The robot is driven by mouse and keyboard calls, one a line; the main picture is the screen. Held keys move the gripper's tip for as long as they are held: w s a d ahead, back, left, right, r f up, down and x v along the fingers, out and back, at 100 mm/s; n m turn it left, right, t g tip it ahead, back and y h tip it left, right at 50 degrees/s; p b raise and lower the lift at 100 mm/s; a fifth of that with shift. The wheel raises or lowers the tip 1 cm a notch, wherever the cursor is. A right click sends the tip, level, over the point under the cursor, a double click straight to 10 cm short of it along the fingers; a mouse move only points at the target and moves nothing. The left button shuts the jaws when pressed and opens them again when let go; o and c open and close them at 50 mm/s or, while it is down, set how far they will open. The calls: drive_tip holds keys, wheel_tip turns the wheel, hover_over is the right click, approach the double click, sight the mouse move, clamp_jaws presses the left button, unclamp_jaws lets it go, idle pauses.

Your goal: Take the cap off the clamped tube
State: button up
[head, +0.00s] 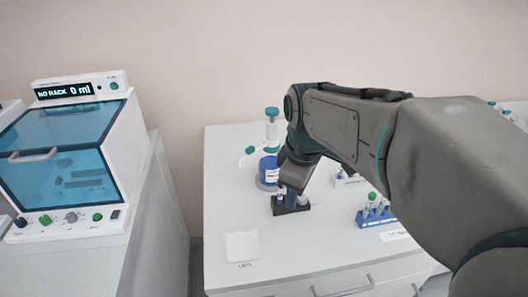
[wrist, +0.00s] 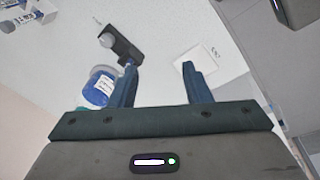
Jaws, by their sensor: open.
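The black clamp block (head: 291,208) stands on the white table, with a pale round knob on it. It also shows in the wrist view (wrist: 126,50), beyond the tip of the left finger. A small pale upright piece that looks like the clamped tube (head: 281,196) shows at the block's left end; its cap I cannot make out. My gripper (wrist: 160,66) is open, with nothing between its fingers. In the head view it is over or just behind the block, partly hidden by my arm.
A white pad (head: 242,246) marked for caps lies front left. A blue bottle (head: 268,171) with a teal-topped dispenser stands behind the block. A blue tube rack (head: 375,217) stands to the right. A machine (head: 68,165) with a blue window is on the left counter.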

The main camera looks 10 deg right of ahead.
drive_tip(key=w+r+n+g+p, duration=0.2)
drive_tip(key=w+r+n, duration=0.4)
drive_tip(key=w+n, duration=0.85)
drive_tip(key=f, duration=0.2)
drive_tip(key=s+f+n, duration=0.1)
drive_tip(key=f, duration=0.2)
drive_tip(key=s+f+n, duration=0.1)
drive_tip(key=f, duration=0.2)
drive_tip(key=shift+d+f, duration=0.1)
drive_tip(key=shift+d, duration=0.1)
drive_tip(key=shift+w+a+f+p, duration=0.15)
drive_tip(key=shift+f+p, duration=0.2)
drive_tip(key=shift+f, duration=0.95)
drive_tip(key=shift+a+f+p, duration=0.1)
drive_tip(key=shift+f+p, duration=0.2)
drive_tip(key=shift+f, duration=1)
clamp_jaws()
